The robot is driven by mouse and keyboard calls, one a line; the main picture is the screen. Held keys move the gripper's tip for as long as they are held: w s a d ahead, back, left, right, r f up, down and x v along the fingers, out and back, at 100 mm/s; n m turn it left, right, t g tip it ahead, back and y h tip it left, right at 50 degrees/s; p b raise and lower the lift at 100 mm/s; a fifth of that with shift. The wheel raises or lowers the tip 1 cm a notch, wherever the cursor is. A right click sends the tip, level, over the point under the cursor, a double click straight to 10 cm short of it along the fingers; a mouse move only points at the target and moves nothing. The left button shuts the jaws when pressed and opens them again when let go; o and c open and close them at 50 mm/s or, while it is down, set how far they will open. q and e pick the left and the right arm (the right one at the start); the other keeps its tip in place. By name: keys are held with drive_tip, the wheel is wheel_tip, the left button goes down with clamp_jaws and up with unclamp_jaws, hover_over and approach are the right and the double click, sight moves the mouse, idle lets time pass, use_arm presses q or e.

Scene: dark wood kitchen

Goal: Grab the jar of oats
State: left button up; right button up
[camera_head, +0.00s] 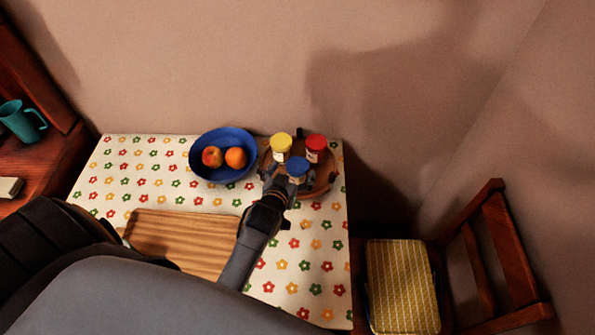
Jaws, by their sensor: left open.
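Three jars stand together on a round brown tray (326,185) at the table's back right: one with a yellow lid (280,142), one with a red lid (316,143) and one with a blue lid (297,166). The labels are too small to read, so I cannot tell which jar holds oats. My left gripper (287,178) is open at the front of the tray, right by the blue-lidded jar, and hides its lower part. I cannot tell whether the fingers touch it. My right gripper is not in view.
A blue bowl (205,168) with two fruits stands left of the tray. A wooden board (180,238) lies on the flowered tablecloth (300,290). A wall rises behind the table. A chair (403,285) stands at the right. A teal mug (20,122) is at the far left.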

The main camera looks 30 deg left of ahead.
sight(298, 164)
use_arm(q)
drive_tip(key=shift+w+f, duration=0.15)
drive_tip(key=shift+w, duration=0.25)
drive_tip(key=p+x, duration=0.1)
drive_tip(key=x, duration=0.2)
drive_tip(key=shift+w+f, duration=0.1)
drive_tip(key=shift+f, duration=0.15)
drive_tip(key=shift+w+a+f, duration=0.15)
drive_tip(key=shift+w+f, duration=0.1)
drive_tip(key=shift+w, duration=0.1)
drive_tip(key=shift+s, duration=0.1)
drive_tip(key=shift+c, duration=1.4)
drive_tip(key=shift+r, duration=0.1)
drive_tip(key=c, duration=1.3)
drive_tip(key=shift+o, duration=0.2)
